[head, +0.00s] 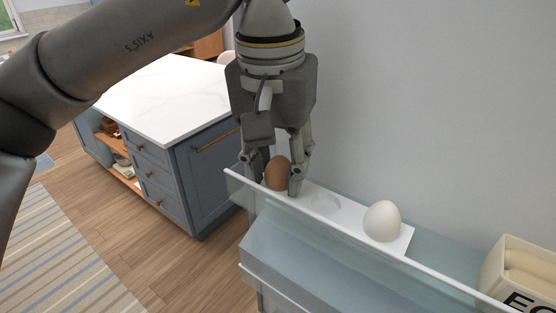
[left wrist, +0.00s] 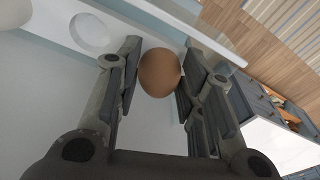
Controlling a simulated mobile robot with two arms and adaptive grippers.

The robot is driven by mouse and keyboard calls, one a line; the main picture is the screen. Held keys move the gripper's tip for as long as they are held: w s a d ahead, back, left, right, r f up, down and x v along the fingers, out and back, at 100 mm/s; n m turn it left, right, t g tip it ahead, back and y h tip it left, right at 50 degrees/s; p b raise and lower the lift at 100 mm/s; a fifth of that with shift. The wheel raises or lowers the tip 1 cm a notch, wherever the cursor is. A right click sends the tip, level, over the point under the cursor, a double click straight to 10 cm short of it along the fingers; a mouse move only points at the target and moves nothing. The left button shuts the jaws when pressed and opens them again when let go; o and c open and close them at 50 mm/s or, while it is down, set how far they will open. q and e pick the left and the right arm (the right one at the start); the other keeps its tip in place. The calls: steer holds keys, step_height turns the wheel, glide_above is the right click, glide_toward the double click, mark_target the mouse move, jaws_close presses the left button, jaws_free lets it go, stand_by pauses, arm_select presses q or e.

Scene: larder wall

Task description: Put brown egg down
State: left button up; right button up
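The brown egg (head: 279,174) is between the two fingers of my left gripper (head: 281,182), at the left end of the white egg holder (head: 348,222). In the left wrist view the brown egg (left wrist: 160,73) has a finger against each side, so the gripper looks shut on it. Whether the egg's underside touches the holder is hidden. A white egg (head: 382,221) stands in the holder to the right. An empty round hollow (head: 325,204) lies between the two eggs. My right gripper is in neither view.
The holder is on a narrow shelf with a raised pale front edge (head: 435,270), close to the wall. A cream box (head: 524,272) with dark letters stands at the right end. A kitchen island with a white top (head: 160,100) is behind on the left.

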mark_target(274, 177)
arm_select(q)
steer(key=shift+o, duration=0.8)
steer(key=shift+r, duration=0.45)
step_height(274, 177, up, 11)
steer(key=s, duration=0.1)
steer(key=shift+s+a, duration=0.15)
steer(key=shift+a, duration=0.1)
